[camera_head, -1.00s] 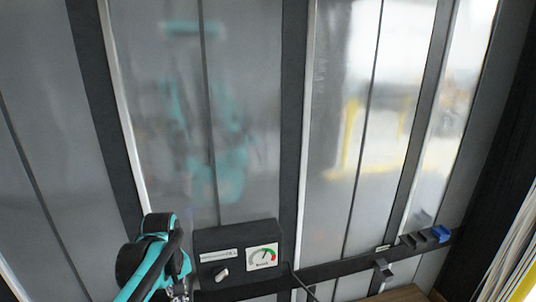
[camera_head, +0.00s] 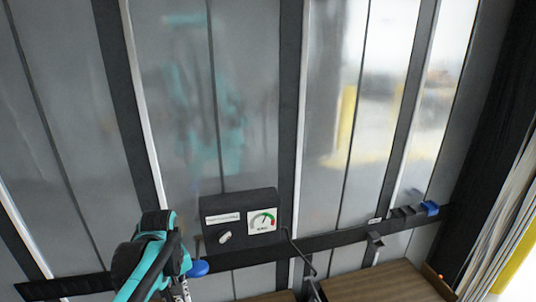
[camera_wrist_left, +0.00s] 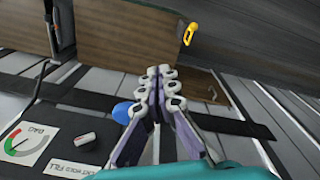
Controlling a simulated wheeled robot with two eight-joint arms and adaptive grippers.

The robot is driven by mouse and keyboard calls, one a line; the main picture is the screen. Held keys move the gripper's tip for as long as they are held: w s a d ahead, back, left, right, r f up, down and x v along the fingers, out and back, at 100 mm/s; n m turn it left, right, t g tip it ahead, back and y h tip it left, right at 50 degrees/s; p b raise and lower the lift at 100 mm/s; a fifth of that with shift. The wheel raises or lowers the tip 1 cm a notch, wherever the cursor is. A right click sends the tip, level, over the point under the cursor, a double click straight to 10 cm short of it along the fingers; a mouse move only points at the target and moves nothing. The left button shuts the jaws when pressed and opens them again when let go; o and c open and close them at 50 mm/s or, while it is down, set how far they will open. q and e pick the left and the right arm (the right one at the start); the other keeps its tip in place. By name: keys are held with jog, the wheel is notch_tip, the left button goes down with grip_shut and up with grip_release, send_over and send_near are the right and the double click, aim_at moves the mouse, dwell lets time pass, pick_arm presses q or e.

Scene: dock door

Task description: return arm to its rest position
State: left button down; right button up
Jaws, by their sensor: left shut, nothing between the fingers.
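My left arm (camera_head: 145,262) comes in from the bottom left of the head view, teal and black. Its gripper (camera_head: 182,292) is partly cut off at the bottom edge there. In the left wrist view my left gripper (camera_wrist_left: 160,75) has its fingers together with nothing between them. A dark control box (camera_head: 238,219) with a light lever knob (camera_head: 225,237) and a red-green gauge (camera_head: 262,220) is just right of the arm. A round blue knob (camera_head: 198,268) shows beside the gripper, and also left of the fingers in the wrist view (camera_wrist_left: 121,112). My right gripper is not in view.
A grey panelled door fills the background. A dark rail (camera_head: 340,240) crosses it, with small dark brackets and a blue piece (camera_head: 430,208) at its right end. A brown wooden surface (camera_head: 380,284) lies low right. A yellow clip (camera_wrist_left: 189,34) shows in the wrist view.

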pick_arm(q)
jog(key=s+d+f+m+t+b, duration=0.1)
jog(key=s+f+b, duration=0.3)
jog(key=f+b, duration=0.6)
jog(key=s+d+f+m+t+b, duration=0.2)
jog(key=s+f+m+t+b, duration=0.1)
jog(key=f+b, duration=0.7)
jog(key=s+d+f+m+t+b, duration=0.1)
jog(key=s+f+m+b, duration=0.3)
jog(key=f+b, duration=0.6)
jog(key=shift+s+d+f+t, duration=0.4)
jog(key=shift+f+t, duration=0.4)
jog(key=shift+f, duration=0.15)
jog(key=c, duration=2.3)
grip_release()
